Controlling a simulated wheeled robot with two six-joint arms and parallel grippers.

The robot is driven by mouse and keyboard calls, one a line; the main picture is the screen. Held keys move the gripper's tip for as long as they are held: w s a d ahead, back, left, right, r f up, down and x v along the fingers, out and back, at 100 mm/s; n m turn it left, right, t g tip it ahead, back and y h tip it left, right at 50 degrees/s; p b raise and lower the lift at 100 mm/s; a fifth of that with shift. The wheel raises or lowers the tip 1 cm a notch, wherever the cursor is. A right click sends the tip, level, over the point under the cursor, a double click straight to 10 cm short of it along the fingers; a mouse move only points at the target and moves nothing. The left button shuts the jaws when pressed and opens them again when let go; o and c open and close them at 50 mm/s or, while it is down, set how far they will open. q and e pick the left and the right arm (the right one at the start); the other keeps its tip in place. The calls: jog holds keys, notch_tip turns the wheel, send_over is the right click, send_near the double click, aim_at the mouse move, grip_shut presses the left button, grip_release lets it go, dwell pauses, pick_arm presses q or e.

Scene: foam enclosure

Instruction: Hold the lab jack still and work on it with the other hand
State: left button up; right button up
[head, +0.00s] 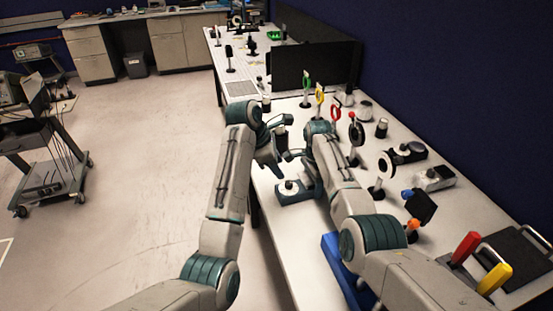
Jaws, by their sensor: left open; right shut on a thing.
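A low dark block with a pale round top piece (291,187), which I take to be the lab jack, sits at the left edge of the white bench in the head view. My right gripper (302,172) points down at its back right side and is shut on it; the contact is partly hidden by my own arm. My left gripper (284,133) is open, a little farther back and higher, above the bench edge. It looks apart from the jack, though its fingertips are small and partly overlapped.
A blue tray (333,255) lies nearer, partly under my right arm. A dark screen (305,66) stands behind. Open floor lies left of the bench.

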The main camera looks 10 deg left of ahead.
pick_arm(q)
jog(key=shift+s+r+n+y, duration=0.1)
jog(key=shift+r+n+y, duration=0.3)
jog(key=shift+n, duration=0.55)
jog(key=shift+s+r+n+y, duration=0.1)
jog(key=shift+r+n+y, duration=0.1)
jog(key=shift+r+n, duration=0.6)
jog(key=shift+f, duration=0.2)
jog(key=shift+c, duration=0.4)
